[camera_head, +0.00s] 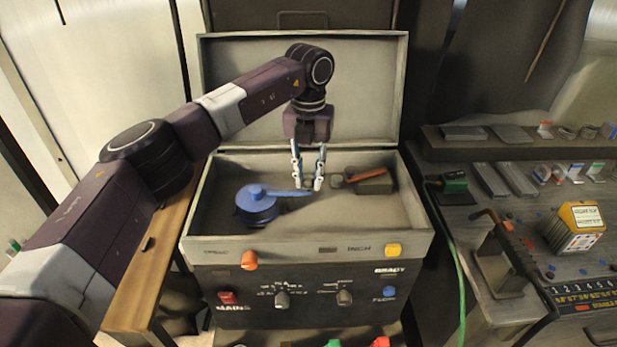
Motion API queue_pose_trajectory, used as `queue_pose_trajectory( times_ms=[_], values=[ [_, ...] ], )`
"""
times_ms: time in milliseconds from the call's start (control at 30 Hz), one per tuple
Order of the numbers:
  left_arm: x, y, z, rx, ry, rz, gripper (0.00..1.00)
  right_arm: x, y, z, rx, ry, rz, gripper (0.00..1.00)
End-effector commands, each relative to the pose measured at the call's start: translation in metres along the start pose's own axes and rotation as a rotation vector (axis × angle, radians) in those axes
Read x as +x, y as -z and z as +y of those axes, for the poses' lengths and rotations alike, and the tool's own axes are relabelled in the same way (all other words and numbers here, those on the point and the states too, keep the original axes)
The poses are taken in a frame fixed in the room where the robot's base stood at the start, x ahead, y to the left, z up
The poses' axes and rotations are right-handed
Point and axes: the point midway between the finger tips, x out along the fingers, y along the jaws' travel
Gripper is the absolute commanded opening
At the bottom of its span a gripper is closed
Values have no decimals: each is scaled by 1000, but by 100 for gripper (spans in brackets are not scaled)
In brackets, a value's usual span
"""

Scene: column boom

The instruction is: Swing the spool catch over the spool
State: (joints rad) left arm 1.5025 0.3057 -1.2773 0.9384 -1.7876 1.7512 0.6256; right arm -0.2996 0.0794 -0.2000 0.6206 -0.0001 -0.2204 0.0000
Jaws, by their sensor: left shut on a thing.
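An open machine case (205,215) holds a round blue part (256,203) with a raised knob on top, at the left of its well. It looks like the spool, with something dark under it. A thin blue lever (285,193), which looks like the spool catch, reaches from that knob to the right. My left gripper (308,186) points down into the well and is shut on the lever's right end. Its fingers partly hide that end. My right gripper is not in view.
An orange-red bar (370,174) lies over a dark block (376,186) at the well's right, close to my gripper. The raised lid (370,90) stands behind. A cluttered bench (470,215) is at the right. The well's front floor is clear.

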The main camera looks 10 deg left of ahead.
Motion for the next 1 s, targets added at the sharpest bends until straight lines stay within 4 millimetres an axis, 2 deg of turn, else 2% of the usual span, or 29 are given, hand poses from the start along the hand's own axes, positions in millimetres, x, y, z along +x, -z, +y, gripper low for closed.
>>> queue_pose_trajectory(
  times_ms=[433, 467, 600, 867, 1000],
  values=[
    [-3, -2, 0, -14, 2, -7, 0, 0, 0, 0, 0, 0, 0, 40],
    [-3, -2, 0, -14, 2, -7, 23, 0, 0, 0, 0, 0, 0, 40],
    [-2, -2, 0, -13, 1, -5, 38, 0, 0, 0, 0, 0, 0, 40],
    [-1, -1, 0, -12, 1, -2, 38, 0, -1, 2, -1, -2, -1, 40],
    [-10, -2, 0, -11, 1, -4, 38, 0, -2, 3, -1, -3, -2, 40]
  ],
)
